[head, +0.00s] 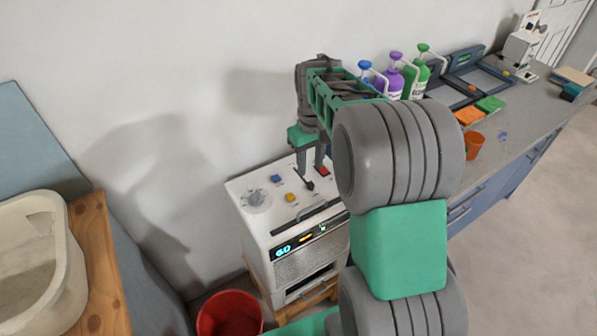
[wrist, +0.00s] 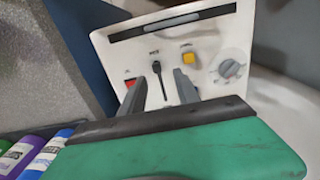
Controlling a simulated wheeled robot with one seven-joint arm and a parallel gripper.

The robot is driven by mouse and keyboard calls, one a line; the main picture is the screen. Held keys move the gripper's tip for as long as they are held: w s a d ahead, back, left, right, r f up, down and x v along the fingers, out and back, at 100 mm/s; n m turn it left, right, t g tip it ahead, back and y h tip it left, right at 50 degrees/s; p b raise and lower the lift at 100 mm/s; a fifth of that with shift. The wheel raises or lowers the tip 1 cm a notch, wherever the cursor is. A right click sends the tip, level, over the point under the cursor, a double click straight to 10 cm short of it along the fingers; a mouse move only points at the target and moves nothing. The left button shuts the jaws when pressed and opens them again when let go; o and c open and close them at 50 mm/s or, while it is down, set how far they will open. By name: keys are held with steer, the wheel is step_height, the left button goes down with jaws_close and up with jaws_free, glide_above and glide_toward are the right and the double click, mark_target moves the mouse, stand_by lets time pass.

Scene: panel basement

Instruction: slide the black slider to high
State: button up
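The black slider (head: 309,185) is on the top panel of a white machine (head: 262,220). In the wrist view the slider's knob (wrist: 156,67) sits at the end of its dark slot nearest the black front strip, and the slot runs back toward my gripper. My gripper (head: 310,169) points down over the panel. In the wrist view my gripper (wrist: 158,77) is open, with one finger on each side of the slot and the knob between or just beyond the tips. Contact with the knob cannot be told. The small labels are unreadable.
Beside the slider are a red switch (head: 323,171), a yellow button (head: 290,197), a blue button (head: 275,178) and a grey dial (head: 257,198). The front display (head: 283,250) seems to read 60. Bottles (head: 397,76) stand on the bench at right. A red bucket (head: 230,314) is below.

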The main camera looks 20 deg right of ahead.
mark_target(310, 183)
steer(key=shift+w+d+f, duration=0.4)
steer(key=shift+w+d, duration=0.05)
steer(key=shift+w, duration=0.05)
steer(key=shift+s+d+f, duration=0.1)
steer(key=shift+f, duration=0.25)
steer(key=f, duration=0.6)
steer(key=shift+a+f+p, duration=0.2)
steer(key=shift+f+p, duration=0.1)
steer(key=shift+f, duration=0.05)
jaws_close()
